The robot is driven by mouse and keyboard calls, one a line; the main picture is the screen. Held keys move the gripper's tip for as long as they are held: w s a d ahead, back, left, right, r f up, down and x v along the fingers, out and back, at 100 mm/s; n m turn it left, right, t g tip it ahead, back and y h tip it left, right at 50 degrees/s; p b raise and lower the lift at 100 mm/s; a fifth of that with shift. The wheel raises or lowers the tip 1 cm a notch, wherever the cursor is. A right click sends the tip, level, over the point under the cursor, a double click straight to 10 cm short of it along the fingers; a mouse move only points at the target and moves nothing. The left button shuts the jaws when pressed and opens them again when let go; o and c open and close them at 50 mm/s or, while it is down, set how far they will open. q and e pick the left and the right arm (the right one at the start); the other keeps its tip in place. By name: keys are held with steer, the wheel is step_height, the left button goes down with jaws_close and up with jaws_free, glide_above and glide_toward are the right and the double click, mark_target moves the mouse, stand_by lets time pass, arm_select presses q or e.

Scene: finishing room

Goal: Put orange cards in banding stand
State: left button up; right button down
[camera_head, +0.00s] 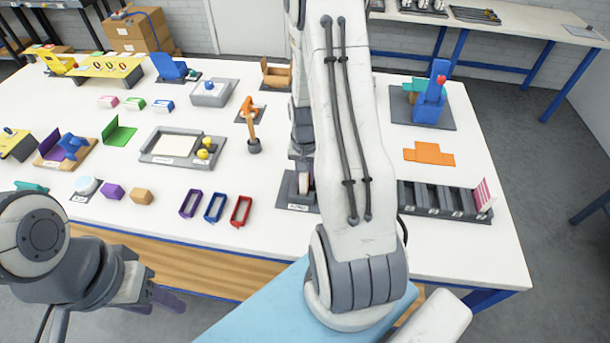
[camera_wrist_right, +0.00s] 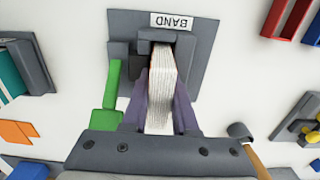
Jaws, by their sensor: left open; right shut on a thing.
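The banding stand (camera_wrist_right: 200,50) is a grey base with upright grey walls, a "BAND" label and a green part at its side in the right wrist view. In the head view its base (camera_head: 286,194) shows near the table's front, partly behind my right arm. My right gripper (camera_wrist_right: 160,104) is shut on a stack of cards (camera_wrist_right: 162,92), mostly white with a thin orange-brown edge. The stack's far end is between the stand's walls; whether it rests on the base is hidden. My right gripper (camera_head: 304,172) is over the stand in the head view. My left gripper (camera_head: 152,297) is open and empty before the table's front edge.
Purple, blue and red trays (camera_head: 214,207) stand left of the stand. A grey slotted rack (camera_head: 445,201) is to the right, with a flat orange piece (camera_head: 430,154) behind it. A grey tray (camera_head: 152,155) and several small boxes fill the left side.

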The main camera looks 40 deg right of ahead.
steer(key=shift+f, duration=0.15)
steer(key=c, duration=0.7)
jaws_free()
